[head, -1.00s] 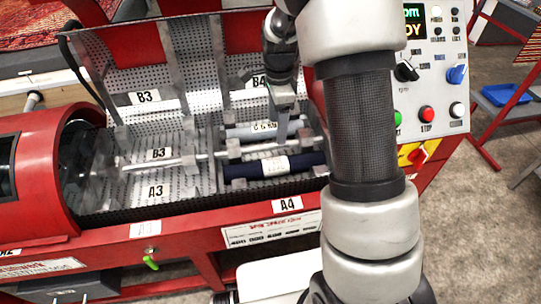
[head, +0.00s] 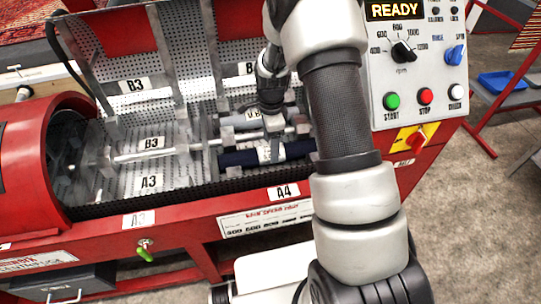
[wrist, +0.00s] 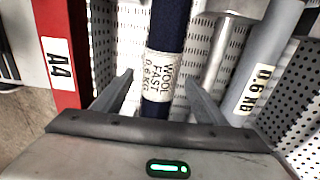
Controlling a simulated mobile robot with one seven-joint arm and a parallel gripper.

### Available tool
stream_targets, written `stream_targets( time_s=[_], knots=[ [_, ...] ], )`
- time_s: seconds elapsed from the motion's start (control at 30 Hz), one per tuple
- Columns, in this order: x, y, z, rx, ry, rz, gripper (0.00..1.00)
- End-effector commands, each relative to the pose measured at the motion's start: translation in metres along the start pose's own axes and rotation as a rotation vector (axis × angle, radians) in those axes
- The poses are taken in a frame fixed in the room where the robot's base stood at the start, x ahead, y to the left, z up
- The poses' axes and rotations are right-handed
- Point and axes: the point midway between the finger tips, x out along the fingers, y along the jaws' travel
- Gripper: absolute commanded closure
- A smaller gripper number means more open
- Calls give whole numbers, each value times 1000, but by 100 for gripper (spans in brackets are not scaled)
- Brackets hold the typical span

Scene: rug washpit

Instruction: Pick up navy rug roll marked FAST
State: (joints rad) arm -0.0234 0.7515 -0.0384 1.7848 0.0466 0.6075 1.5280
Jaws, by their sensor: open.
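The navy rug roll (wrist: 170,30) has a white label reading "WOOL FAST 0.6 KG" and lies in the perforated trough by the A4 mark. In the wrist view it runs up the picture between my gripper's fingers (wrist: 158,100). The fingers are apart, one on each side of the label, and I cannot tell whether they touch the roll. In the head view the navy roll (head: 237,158) is partly covered by my gripper (head: 272,150), which is over its middle.
A grey roll marked 0.6 KG (wrist: 268,55) lies parallel on the right, with a metal rod (wrist: 222,50) between them. The red machine edge with the A4 plate (wrist: 58,62) is on the left. The control panel (head: 415,60) reads READY.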

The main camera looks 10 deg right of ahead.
Motion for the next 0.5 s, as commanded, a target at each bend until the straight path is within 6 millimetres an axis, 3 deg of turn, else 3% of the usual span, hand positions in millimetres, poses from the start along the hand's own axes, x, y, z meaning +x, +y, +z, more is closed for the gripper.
stream_targets(
  time_s=[0.13, 0.4, 0.5],
  knots=[
    [26, 0, 1, 0, 0, 3, 34],
    [30, -1, 1, 0, 0, -1, 34],
    [30, -1, 1, 0, 0, -1, 49]
  ],
)
